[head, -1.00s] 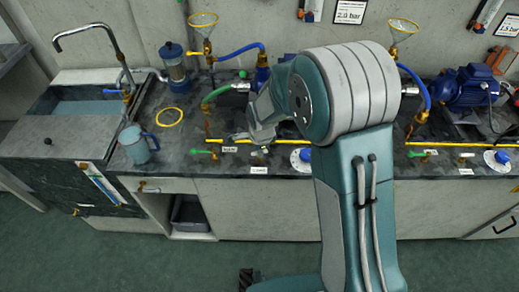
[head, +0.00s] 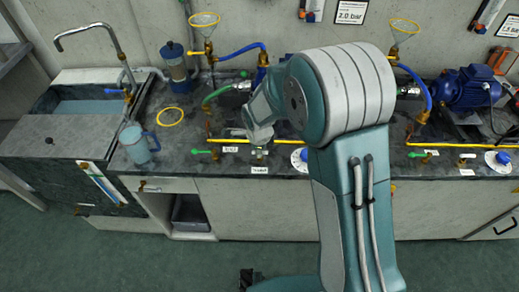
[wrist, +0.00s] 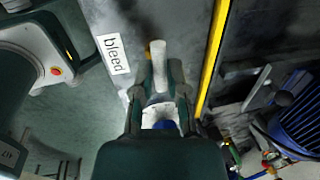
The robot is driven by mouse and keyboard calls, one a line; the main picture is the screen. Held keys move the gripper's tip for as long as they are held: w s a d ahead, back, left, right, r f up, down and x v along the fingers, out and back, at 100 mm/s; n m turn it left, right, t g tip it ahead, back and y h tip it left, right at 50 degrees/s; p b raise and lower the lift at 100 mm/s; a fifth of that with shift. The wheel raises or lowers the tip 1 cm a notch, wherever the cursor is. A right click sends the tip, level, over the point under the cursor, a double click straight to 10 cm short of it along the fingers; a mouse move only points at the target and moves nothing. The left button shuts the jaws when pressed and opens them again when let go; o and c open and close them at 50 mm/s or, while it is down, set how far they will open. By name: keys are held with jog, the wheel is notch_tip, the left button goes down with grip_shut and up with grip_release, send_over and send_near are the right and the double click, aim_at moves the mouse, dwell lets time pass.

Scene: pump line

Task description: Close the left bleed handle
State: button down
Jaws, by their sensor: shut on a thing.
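The left bleed handle (wrist: 157,56) is a pale, rounded lever next to a white label (wrist: 113,54) reading "bleed" in the wrist view. My gripper (wrist: 160,84) has a finger on each side of the lever and is shut on it, with the lever's pale end sticking out past the fingertips. In the head view my gripper (head: 259,143) is down at the front of the counter, just behind the bleed label (head: 259,170). It hides most of the handle there. Whether the handle stands open or closed I cannot tell.
A yellow pipe (wrist: 212,58) runs close beside my gripper. A green handle (head: 203,152) is to the left and a blue-and-white dial (head: 300,158) to the right. A blue jug (head: 138,145) stands by the sink (head: 85,105). A blue pump motor (head: 470,88) is far right.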

jog(key=c, duration=0.7)
grip_release()
jog(key=shift+a, duration=0.15)
jog(key=shift+o, duration=0.2)
notch_tip(320, 180, up, 12)
jog(key=s, duration=0.2)
jog(key=shift+a+f, duration=0.15)
jog(key=shift+f, duration=0.05)
jog(key=shift+s, duration=0.1)
jog(key=s+d+r+n+t, duration=0.2)
jog(key=s+d+r+n, duration=0.7)
jog(key=s+d+r, duration=0.15)
jog(key=s+d+r+n, duration=0.1)
jog(key=s+d+n, duration=0.1)
jog(key=s+n, duration=0.2)
jog(key=s+d+r+n+t, duration=0.1)
jog(key=s+d+r+n, duration=0.1)
jog(key=s+n, duration=0.3)
jog(key=s, duration=0.3)
jog(key=shift+d+n, duration=0.3)
jog(key=shift+d, duration=0.1)
